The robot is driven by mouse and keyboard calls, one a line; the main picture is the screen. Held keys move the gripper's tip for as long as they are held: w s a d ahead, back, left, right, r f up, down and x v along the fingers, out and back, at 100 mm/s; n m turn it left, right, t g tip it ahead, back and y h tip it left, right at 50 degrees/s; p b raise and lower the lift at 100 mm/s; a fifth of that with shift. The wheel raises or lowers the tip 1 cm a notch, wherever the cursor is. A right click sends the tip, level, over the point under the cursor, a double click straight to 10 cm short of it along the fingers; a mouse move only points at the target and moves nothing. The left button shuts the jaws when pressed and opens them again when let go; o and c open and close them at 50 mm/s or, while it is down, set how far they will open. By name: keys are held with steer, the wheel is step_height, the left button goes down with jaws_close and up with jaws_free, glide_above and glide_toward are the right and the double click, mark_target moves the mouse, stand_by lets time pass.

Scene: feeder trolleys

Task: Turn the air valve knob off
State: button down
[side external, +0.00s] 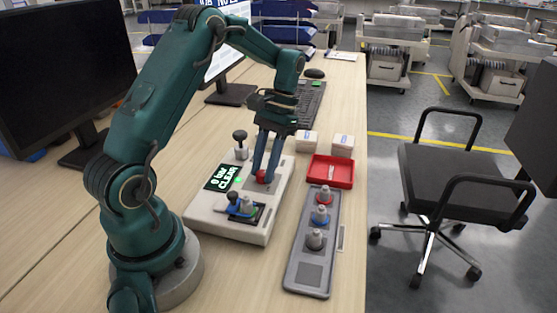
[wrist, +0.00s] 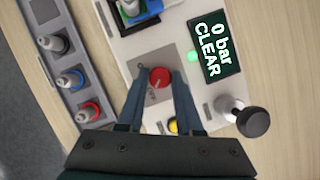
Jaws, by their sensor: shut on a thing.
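The red air valve knob (side external: 262,176) is on the pale control box (side external: 215,229), right of its screen in the side external view. In the wrist view the knob (wrist: 160,77) is round, with a light pointer mark, on a grey plate (wrist: 157,62) whose lettering is too small to read. My gripper (side external: 262,176) points down with its fingers on either side of the knob, shut on it. In the wrist view my gripper's fingertips (wrist: 159,80) flank the knob. The screen (wrist: 215,45) reads "0 bar CLEAR", with a green light (wrist: 193,57) lit beside it.
A black-knobbed lever (wrist: 252,121) and a yellow button (wrist: 173,126) are near the knob. A grey tray (side external: 303,270) holds nozzles with grey, blue and red rings. A red tray (side external: 346,180), small boxes (side external: 306,141) and a keyboard (side external: 311,100) lie around the box.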

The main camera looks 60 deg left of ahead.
steer(key=c, duration=0.6)
jaws_free()
steer(key=shift+v, duration=2.55)
